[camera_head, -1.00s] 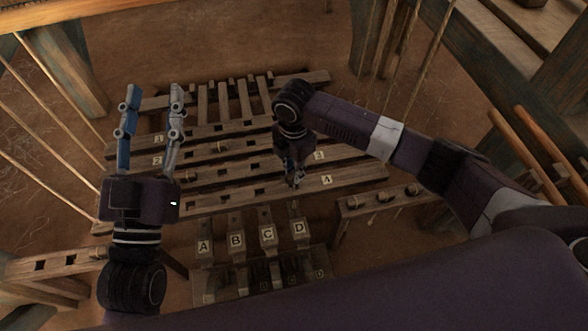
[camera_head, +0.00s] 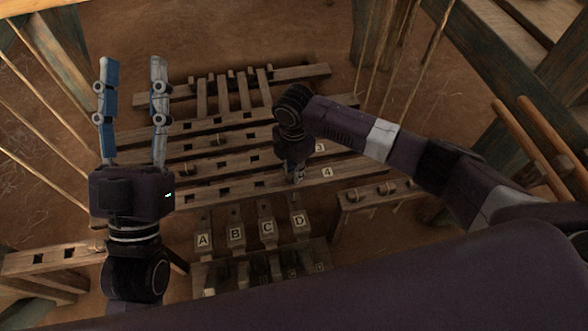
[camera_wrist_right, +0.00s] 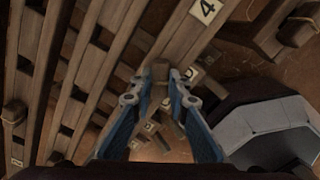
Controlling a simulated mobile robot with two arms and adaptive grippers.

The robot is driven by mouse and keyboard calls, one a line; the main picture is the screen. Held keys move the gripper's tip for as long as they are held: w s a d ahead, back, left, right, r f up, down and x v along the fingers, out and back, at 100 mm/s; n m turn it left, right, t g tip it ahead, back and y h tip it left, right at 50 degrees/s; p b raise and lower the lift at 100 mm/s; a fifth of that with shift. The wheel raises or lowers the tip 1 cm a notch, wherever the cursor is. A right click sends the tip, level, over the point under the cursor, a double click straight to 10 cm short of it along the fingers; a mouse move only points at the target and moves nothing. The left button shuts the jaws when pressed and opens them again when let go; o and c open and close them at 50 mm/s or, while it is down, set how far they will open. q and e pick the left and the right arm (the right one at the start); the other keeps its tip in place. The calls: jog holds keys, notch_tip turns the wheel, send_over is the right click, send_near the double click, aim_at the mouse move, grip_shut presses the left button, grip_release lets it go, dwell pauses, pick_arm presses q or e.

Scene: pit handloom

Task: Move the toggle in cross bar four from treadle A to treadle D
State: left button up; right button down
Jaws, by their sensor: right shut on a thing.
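Cross bar four (camera_head: 228,190) is the slotted wooden beam nearest the treadles, with a "4" label near its right end. Its label also shows in the right wrist view (camera_wrist_right: 205,9). Treadle A (camera_head: 203,240) is leftmost in the lettered row and treadle D (camera_head: 300,220) is rightmost. My right gripper (camera_head: 298,180) is at the bar's right part, roughly in line with treadle D. It is shut on the toggle (camera_wrist_right: 160,73), a small wooden piece between the fingertips. I cannot tell whether the toggle sits in a slot. My left gripper (camera_head: 132,62) is open and empty, left of the bars.
Treadles B (camera_head: 235,234) and C (camera_head: 267,228) lie between A and D. Other slotted cross bars lie behind bar four. A short rack with pegs (camera_head: 380,192) stands at the right. Taut cords and posts flank both sides.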

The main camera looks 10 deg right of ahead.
dwell(0.4)
jog(key=c, duration=1.8)
grip_release()
jog(key=shift+o, duration=0.2)
notch_tip(320, 180, up, 12)
